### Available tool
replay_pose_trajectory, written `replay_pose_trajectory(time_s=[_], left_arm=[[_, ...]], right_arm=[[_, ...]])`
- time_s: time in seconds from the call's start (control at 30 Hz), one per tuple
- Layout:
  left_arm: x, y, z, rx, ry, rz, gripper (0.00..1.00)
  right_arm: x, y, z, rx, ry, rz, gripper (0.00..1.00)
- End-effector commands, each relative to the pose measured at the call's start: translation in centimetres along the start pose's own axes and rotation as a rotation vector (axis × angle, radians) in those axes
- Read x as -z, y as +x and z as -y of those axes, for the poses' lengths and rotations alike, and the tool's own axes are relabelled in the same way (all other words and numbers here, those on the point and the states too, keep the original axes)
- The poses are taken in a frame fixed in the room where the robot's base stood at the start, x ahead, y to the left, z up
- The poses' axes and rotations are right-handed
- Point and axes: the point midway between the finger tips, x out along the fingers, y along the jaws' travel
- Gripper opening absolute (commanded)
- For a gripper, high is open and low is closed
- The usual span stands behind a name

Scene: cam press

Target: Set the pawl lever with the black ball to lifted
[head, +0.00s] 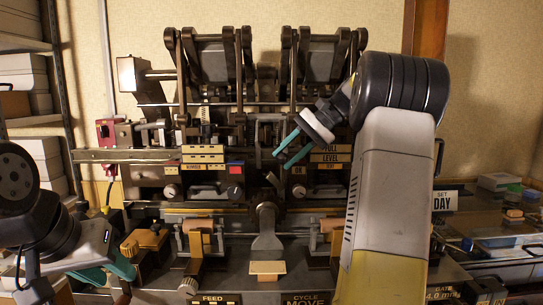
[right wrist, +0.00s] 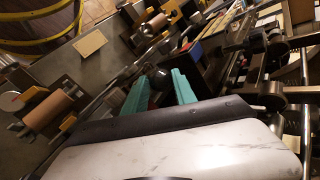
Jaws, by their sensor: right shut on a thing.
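The black ball (right wrist: 158,77) of the pawl lever shows in the right wrist view between the two teal fingers of my right gripper (right wrist: 160,90). My right gripper is shut on it. In the head view my right gripper (head: 286,150) is in front of the middle of the press (head: 266,110), left of the "FULL LEVEL" labels; the ball cannot be made out there. The rest of the lever is mostly hidden, so its position cannot be told. My left gripper (head: 104,269) is at the lower left, its teal fingers apart, with nothing visible between them.
A cream card (head: 267,267) lies at the front middle, below a grey chute. A red box (head: 105,132) is at the left. Shelves with boxes (head: 25,75) stand at far left. Small boxes (head: 498,181) lie at right.

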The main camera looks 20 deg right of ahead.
Motion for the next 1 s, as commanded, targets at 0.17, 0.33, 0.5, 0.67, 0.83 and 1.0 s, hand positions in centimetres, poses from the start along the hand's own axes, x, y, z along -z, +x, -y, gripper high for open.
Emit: replay_pose_trajectory(time_s=[0.17,0.33,0.5,0.67,0.83,1.0], left_arm=[[0.0,0.0,0.0,0.000,0.000,0.000,0.36],[0.0,0.0,0.0,0.000,0.000,0.000,0.36],[0.0,0.0,0.0,0.000,0.000,0.000,0.36],[0.0,0.0,0.0,0.000,0.000,0.000,0.36],[0.0,0.0,0.0,0.000,0.000,0.000,0.36],[0.0,0.0,0.0,0.000,0.000,0.000,0.36]], right_arm=[[-0.1,0.2,0.1,0.000,0.001,0.007,0.51],[0.0,0.1,0.0,-0.001,0.001,0.003,0.51],[0.0,-0.3,0.0,-0.001,0.001,0.001,0.51],[0.1,-2.5,0.0,0.000,0.000,-0.001,0.51],[0.1,-5.5,0.0,-0.001,0.001,-0.001,0.51],[0.1,-7.2,0.0,0.000,0.001,0.003,0.51]])
